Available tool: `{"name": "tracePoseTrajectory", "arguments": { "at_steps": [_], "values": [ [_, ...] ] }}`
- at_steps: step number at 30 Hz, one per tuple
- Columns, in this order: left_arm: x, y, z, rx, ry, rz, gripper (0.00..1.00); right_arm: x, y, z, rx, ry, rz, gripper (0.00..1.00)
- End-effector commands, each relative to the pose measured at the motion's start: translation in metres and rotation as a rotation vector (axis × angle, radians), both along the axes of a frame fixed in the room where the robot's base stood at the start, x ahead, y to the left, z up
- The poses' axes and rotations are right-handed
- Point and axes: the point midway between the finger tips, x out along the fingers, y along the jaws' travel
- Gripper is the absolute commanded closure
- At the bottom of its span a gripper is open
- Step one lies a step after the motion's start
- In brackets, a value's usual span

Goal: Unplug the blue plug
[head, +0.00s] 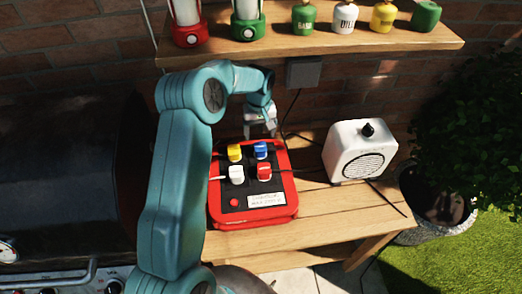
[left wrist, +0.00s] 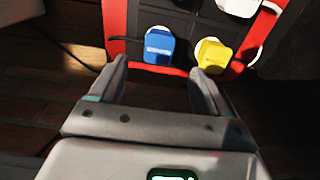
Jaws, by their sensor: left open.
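The blue plug (head: 261,150) sits in the back right socket of a red power box (head: 226,219) with a black top on the wooden table. In the left wrist view the blue plug (left wrist: 159,46) is upright in its socket, just beyond the fingers and between their lines. My left gripper (head: 260,122) is open and empty behind the box, a little above and apart from the blue plug. Its two fingers (left wrist: 157,75) show in the left wrist view. A yellow plug (head: 234,152), a white plug (head: 236,174) and a red plug (head: 264,171) fill the other sockets. My right gripper is not in view.
A white speaker (head: 359,151) stands right of the box on the table (head: 320,203). A shelf (head: 330,45) above holds lanterns and small canisters. A dark cable runs from a grey wall box (head: 303,72). A potted plant (head: 445,205) stands at the right.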

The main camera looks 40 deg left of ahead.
Motion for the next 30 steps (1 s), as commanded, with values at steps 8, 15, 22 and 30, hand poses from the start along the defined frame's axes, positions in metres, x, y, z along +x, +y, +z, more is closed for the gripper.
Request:
{"name": "tracePoseTrajectory", "arguments": {
  "at_steps": [8,15,22,30],
  "values": [
    [0.001,0.001,-0.034,-0.001,0.002,-0.001,0.23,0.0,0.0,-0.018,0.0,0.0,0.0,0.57],
    [0.002,0.001,-0.074,-0.001,0.003,-0.002,0.23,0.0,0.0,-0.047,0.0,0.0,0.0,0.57],
    [0.002,0.001,-0.088,-0.002,0.004,-0.001,0.23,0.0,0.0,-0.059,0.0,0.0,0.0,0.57],
    [0.001,0.001,-0.087,-0.003,0.005,-0.001,0.23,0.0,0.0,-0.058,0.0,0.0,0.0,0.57]
  ]
}}
